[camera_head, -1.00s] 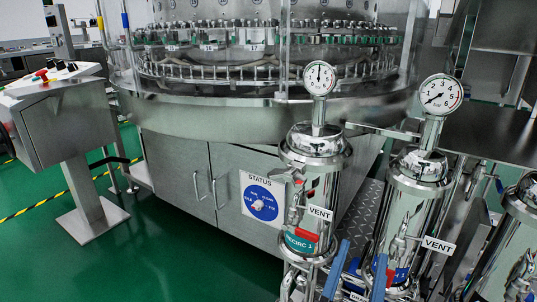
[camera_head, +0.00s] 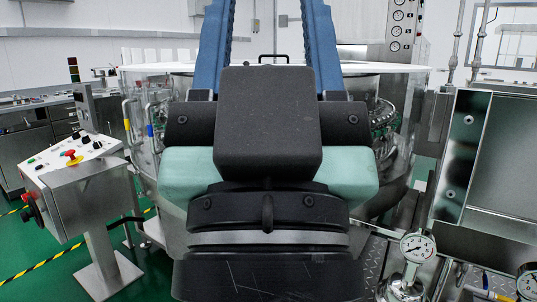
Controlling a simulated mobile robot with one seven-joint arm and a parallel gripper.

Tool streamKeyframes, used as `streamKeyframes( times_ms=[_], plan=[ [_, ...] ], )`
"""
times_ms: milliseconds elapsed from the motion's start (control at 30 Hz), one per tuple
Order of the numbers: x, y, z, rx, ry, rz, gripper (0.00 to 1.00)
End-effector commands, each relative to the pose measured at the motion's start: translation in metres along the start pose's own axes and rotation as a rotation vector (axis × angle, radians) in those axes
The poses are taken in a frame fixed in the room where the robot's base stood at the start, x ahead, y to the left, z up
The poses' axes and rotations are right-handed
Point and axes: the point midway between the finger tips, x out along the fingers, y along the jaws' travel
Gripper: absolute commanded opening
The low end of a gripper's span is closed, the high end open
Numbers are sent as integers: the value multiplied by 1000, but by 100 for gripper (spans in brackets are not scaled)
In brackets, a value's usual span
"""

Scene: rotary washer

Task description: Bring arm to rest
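My gripper (camera_head: 268,28) is raised close in front of the head camera, black with teal sides. Its two blue ridged fingers point up and stand apart, with a clear gap between them. The fingertips run out of the top edge. I see nothing held between the visible parts of the fingers. The rotary washer (camera_head: 398,105), with clear walls and a steel body, is behind my gripper, which hides most of its front.
A steel control box (camera_head: 80,195) on a pedestal, with a red and yellow button, stands at left. A pressure gauge (camera_head: 417,247) on a steel vessel is at lower right. An open steel panel (camera_head: 462,150) stands at right. Green floor (camera_head: 60,250) shows at lower left.

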Motion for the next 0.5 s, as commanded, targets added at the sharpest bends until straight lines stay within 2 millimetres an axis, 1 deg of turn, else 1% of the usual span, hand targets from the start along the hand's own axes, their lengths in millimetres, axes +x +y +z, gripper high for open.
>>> streamKeyframes(
  times_ms=[33,500],
  plan=[
    [23,0,-22,0,0,0,52],
    [127,0,-119,1,-2,0,52]
  ],
)
